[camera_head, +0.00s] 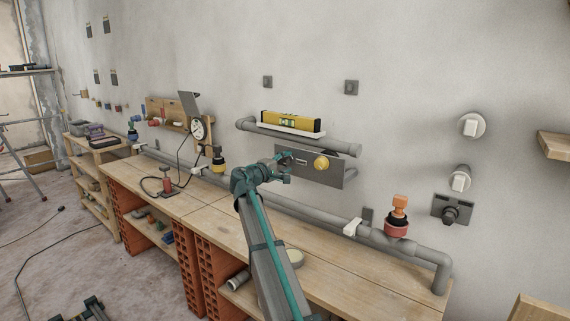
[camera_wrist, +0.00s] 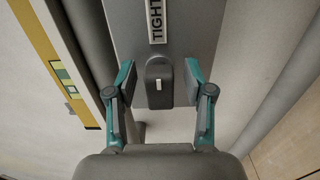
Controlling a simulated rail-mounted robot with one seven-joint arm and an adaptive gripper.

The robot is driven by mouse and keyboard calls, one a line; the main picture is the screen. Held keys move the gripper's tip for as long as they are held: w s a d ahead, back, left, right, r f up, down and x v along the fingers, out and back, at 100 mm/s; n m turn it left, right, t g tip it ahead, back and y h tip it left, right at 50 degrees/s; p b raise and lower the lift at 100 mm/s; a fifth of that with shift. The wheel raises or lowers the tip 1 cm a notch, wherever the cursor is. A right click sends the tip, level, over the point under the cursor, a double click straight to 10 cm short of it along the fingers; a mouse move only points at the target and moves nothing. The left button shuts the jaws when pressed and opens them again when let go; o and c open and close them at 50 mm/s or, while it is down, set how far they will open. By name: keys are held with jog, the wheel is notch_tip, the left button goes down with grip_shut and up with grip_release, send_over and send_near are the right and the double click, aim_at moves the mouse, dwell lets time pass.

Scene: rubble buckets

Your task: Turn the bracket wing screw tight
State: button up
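The dark grey wing screw (camera_wrist: 159,84) has a white mark on it and sits on the grey bracket plate (camera_wrist: 190,30), below a label reading TIGHT (camera_wrist: 157,22) in the wrist view. My gripper (camera_wrist: 160,82) is open, with one teal-backed finger on each side of the screw and a visible gap on both sides. In the head view the plate (camera_head: 335,179) is on the wall above the bench, with a yellow round knob (camera_head: 321,162) on its right. My gripper (camera_head: 284,157) is at the plate's left part and hides the screw there.
A yellow spirit level (camera_head: 291,121) lies on a white ledge above the plate, beside a grey pipe (camera_head: 345,148). Another pipe (camera_head: 320,222) runs below along the wooden bench (camera_head: 350,275). A red valve with an orange handle (camera_head: 397,222) stands at right.

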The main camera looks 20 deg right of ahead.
jog(key=v, duration=1.2)
dwell(0.6)
